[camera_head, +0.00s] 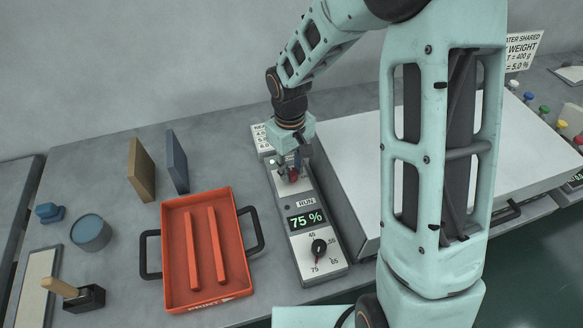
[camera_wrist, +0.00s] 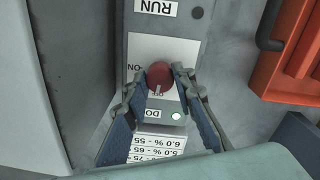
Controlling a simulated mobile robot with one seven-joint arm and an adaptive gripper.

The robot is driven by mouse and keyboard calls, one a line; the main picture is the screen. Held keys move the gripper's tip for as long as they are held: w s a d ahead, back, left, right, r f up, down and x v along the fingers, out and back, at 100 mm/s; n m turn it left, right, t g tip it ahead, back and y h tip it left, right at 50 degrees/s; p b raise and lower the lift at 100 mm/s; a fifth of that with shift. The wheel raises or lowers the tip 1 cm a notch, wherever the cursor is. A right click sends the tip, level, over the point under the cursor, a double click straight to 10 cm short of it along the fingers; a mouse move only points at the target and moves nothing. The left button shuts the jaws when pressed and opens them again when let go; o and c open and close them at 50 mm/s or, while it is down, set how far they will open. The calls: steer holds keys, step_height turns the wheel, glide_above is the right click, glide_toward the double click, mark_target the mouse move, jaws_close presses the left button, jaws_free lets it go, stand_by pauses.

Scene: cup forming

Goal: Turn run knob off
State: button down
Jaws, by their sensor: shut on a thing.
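The lettering by the mark is partly hidden. In the head view my gripper (camera_head: 291,172) reaches down onto the box's far end, and the knob (camera_head: 296,172) is mostly hidden.
The display (camera_head: 306,220) reads 75 %, with a black dial (camera_head: 319,247) below it. A pale green light (camera_wrist: 177,116) is lit near the knob. An orange tray (camera_head: 182,285) stands left of the box, and a large white-topped unit (camera_head: 350,150) stands close on the right.

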steer(key=shift+n, duration=0.6)
steer(key=c, duration=1.6)
jaws_free()
steer(key=shift+r, duration=0.1)
step_height(320, 180, up, 12)
steer(key=shift+a, duration=0.15)
steer(key=shift+s, duration=0.1)
